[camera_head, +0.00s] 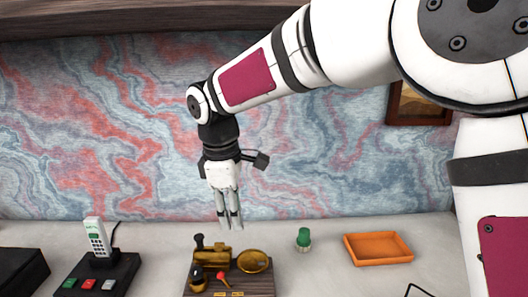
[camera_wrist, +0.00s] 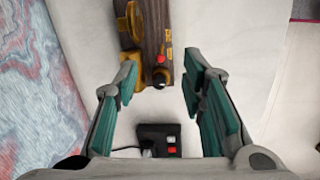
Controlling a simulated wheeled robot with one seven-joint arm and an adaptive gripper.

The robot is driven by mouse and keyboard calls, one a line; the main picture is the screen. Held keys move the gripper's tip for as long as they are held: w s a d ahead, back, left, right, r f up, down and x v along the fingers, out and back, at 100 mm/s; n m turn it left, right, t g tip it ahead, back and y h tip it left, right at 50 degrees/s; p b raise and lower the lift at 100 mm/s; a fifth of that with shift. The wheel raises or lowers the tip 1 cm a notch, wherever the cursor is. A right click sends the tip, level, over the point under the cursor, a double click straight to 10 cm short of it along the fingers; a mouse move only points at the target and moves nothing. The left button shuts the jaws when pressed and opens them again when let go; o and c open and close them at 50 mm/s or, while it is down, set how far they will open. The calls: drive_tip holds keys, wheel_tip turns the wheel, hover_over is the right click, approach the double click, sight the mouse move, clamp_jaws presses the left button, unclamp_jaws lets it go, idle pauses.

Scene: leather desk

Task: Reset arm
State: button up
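My gripper (camera_head: 230,224) hangs pointing down at the end of my arm, above the desk and the wooden board in the head view. In the wrist view my gripper (camera_wrist: 160,85) has its two green-padded fingers spread apart with nothing between the pads. The brass device (camera_head: 213,258) on its wooden board (camera_head: 262,283) stands on the desk below; its board (camera_wrist: 153,25) also shows past the fingertips in the wrist view. The gripper appears clear of it.
A cordless phone (camera_head: 97,238) on a black base (camera_head: 118,271) stands left. A green-topped item (camera_head: 303,237) and an orange tray (camera_head: 378,249) are to the right. A black box (camera_head: 18,270) sits far left. The marbled wall (camera_head: 330,140) is behind the desk (camera_head: 330,275).

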drive_tip(key=s+d+r+m+p, duration=0.1)
drive_tip(key=s+d+r+m, duration=0.2)
drive_tip(key=s+d, duration=0.25)
drive_tip(key=s+d+r+m+t, duration=0.1)
drive_tip(key=s+d+r+m, duration=0.25)
drive_tip(key=d, duration=0.35)
drive_tip(key=s+d+r+m+p, duration=0.1)
drive_tip(key=s+d+r+m, duration=0.15)
drive_tip(key=s+d, duration=0.3)
drive_tip(key=s+d+f+m+t+p, duration=0.1)
drive_tip(key=s+d+f+m+p, duration=0.1)
drive_tip(key=s+d+m, duration=0.6)
drive_tip(key=s, duration=0.5)
drive_tip(key=shift+s+d+f+t+y, duration=0.25)
drive_tip(key=shift+s+f+t+y, duration=0.1)
drive_tip(key=shift+t+y, duration=0.05)
